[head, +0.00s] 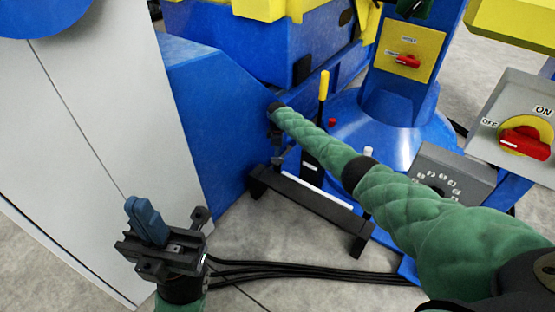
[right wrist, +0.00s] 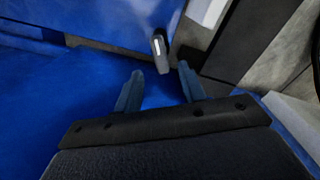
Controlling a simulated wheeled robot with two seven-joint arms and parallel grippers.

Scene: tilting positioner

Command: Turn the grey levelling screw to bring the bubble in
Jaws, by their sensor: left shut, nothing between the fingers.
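My left gripper (head: 147,222) is at the lower left of the head view, its blue fingers shut together and empty, away from the machine. My right arm reaches across to the blue machine base; its gripper (head: 278,158) is small and dark there, beside the blue housing. In the right wrist view my right gripper (right wrist: 160,68) has its two blue fingers apart. A small dark-grey piece with a pale stripe (right wrist: 160,47) stands just beyond and between the fingertips; I cannot tell whether it is the levelling screw. I cannot make out the bubble.
A yellow-handled lever (head: 323,86) and a red knob (head: 332,122) are close to my right forearm. A grey box with a red ON/OFF switch (head: 525,142) and a dial panel (head: 450,175) stand at the right. Black cables (head: 310,272) cross the floor. A white cabinet (head: 75,130) fills the left.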

